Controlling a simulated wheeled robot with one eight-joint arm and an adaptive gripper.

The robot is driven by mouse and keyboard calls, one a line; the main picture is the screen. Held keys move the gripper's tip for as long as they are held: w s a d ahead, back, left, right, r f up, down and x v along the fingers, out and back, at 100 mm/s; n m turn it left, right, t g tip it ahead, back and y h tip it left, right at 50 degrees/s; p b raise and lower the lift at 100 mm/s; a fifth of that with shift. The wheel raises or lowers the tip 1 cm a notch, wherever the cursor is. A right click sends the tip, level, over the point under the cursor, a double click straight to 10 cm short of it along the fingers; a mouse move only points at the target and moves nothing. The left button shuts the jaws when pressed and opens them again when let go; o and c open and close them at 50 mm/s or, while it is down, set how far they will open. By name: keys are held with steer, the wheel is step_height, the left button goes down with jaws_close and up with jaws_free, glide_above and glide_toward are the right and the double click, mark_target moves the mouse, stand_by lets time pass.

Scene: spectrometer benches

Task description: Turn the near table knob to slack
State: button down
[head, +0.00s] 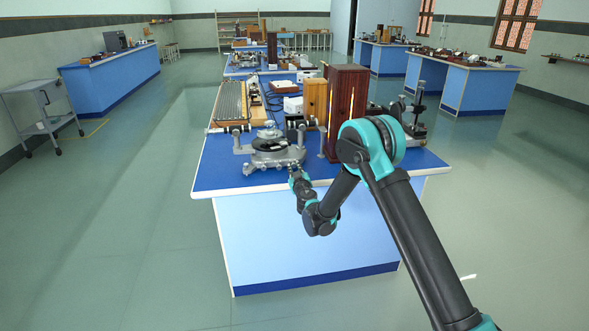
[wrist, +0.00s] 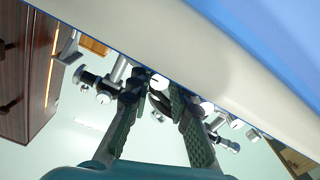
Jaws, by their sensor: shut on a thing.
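The spectrometer (head: 276,150) stands at the front left of the near blue bench, with a round grey base and a raised table in its middle. My gripper (head: 294,172) reaches it from the front, just over the bench edge. In the wrist view, the two dark ridged fingers of my gripper (wrist: 155,94) are closed in around a small knob with a silvery end (wrist: 158,81), taken to be the near table knob. The fingers hide much of it, and its turn position cannot be read. In the head view my gripper covers the knob.
A tall dark wooden cabinet (head: 346,112) stands right of the spectrometer, close to my arm. A long tray (head: 229,102) lies behind it at the left. The bench's pale front edge (wrist: 190,60) crosses close in the wrist view.

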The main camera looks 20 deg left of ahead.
steer(key=n, duration=0.8)
steer(key=shift+n, duration=0.3)
steer(key=n, duration=0.4)
steer(key=shift+n, duration=2.3)
steer(key=c, duration=1.4)
jaws_free()
steer(key=shift+o, duration=0.2)
